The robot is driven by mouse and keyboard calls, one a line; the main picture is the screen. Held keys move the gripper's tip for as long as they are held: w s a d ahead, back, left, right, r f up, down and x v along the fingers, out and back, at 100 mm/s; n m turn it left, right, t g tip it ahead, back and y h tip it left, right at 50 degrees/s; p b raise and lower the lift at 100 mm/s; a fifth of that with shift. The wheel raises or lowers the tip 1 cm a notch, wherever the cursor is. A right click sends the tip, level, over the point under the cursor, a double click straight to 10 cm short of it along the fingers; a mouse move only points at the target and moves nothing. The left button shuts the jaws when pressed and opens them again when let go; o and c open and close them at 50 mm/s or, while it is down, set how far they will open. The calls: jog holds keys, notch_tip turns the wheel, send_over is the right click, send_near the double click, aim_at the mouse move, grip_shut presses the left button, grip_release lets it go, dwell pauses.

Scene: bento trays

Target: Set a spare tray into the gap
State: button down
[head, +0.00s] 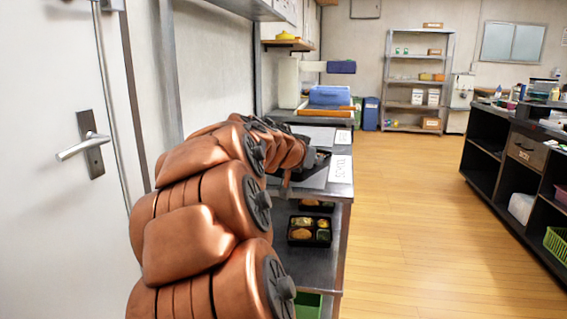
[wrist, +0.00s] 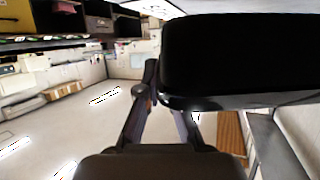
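A black tray (wrist: 240,60) fills the upper right of the wrist view, with its edge at the fingers of my gripper (wrist: 165,108). My gripper appears shut on it and holds it up above the counter. In the head view my gripper (head: 292,182) is at the far end of my copper arm, with the dark tray (head: 318,163) partly hidden beside it. My arm hides the counter's left side, and I cannot make out the gap.
The steel counter (head: 325,268) runs along the left wall, with a lettered white card (head: 341,168) farther back. A green bin (head: 309,305) is at the near end. Blue containers (head: 330,95) stand at the back. Open wooden floor (head: 420,220) lies to the right, before dark shelving (head: 500,165).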

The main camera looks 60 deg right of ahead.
jog(key=w+d, duration=0.2)
jog(key=w, duration=0.1)
jog(key=w+d+b, duration=0.1)
jog(key=w+d, duration=0.2)
jog(key=w, duration=0.1)
jog(key=w+d+f, duration=0.1)
jog(key=w+d, duration=0.1)
jog(key=w, duration=0.1)
jog(key=shift+w+d, duration=0.2)
jog(key=shift+w, duration=0.2)
jog(key=shift+f+b, duration=0.8)
jog(key=shift+f, duration=0.95)
jog(key=shift+f, duration=0.15)
jog(key=c, duration=1.3)
grip_release()
jog(key=shift+a+r, duration=0.1)
jog(key=shift+r, duration=0.1)
jog(key=p+v, duration=0.2)
jog(key=v, duration=0.9)
jog(key=shift+a, duration=0.4)
jog(key=shift+a, duration=0.1)
